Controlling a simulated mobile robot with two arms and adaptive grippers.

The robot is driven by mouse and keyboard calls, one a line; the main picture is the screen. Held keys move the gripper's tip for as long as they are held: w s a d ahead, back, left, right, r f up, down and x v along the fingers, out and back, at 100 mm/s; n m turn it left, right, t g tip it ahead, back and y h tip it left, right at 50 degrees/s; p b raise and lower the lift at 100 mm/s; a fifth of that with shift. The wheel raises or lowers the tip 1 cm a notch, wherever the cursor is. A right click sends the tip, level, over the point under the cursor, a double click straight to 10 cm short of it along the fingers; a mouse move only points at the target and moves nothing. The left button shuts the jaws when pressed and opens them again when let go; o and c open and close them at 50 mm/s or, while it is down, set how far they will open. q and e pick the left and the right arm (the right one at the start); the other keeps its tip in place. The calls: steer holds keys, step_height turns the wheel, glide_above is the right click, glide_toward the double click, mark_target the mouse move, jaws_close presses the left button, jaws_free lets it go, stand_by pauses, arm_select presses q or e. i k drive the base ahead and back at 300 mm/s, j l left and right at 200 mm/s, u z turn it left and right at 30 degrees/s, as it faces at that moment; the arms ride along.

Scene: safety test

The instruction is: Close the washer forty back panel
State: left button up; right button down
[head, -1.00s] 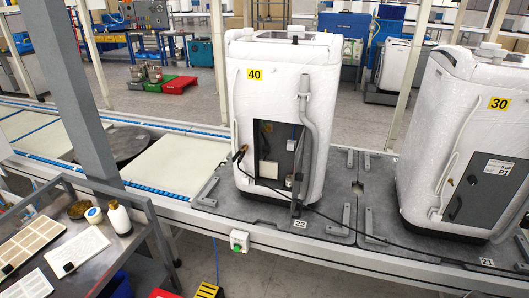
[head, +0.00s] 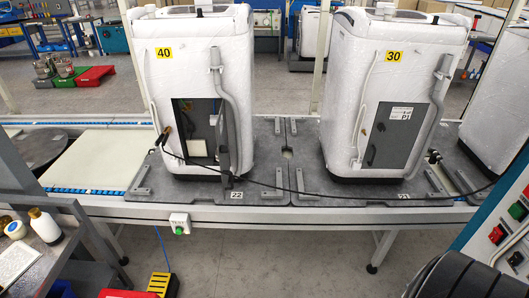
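The washer marked 40 (head: 190,67) is a white wrapped machine standing upright on a dark pallet (head: 258,168). Its back has an uncovered opening (head: 198,149) with inner parts showing. A narrow grey panel surface (head: 222,138) shows at the right of this opening, partly behind a grey hose (head: 232,105); how far it is swung out is hard to tell. A dark cable runs from the opening's left side to the right across the pallets. Neither of my grippers is in the head view.
The washer marked 30 (head: 388,75) stands to the right with its grey back panel (head: 393,137) covering its opening. A yellow step (head: 163,285) is on the floor. A control panel (head: 505,228) is at right.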

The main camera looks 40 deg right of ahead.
mark_target(220, 128)
steer(key=k+z, duration=0.1)
steer(key=z, duration=0.25)
steer(key=k+l+z, duration=0.1)
steer(key=z, duration=0.3)
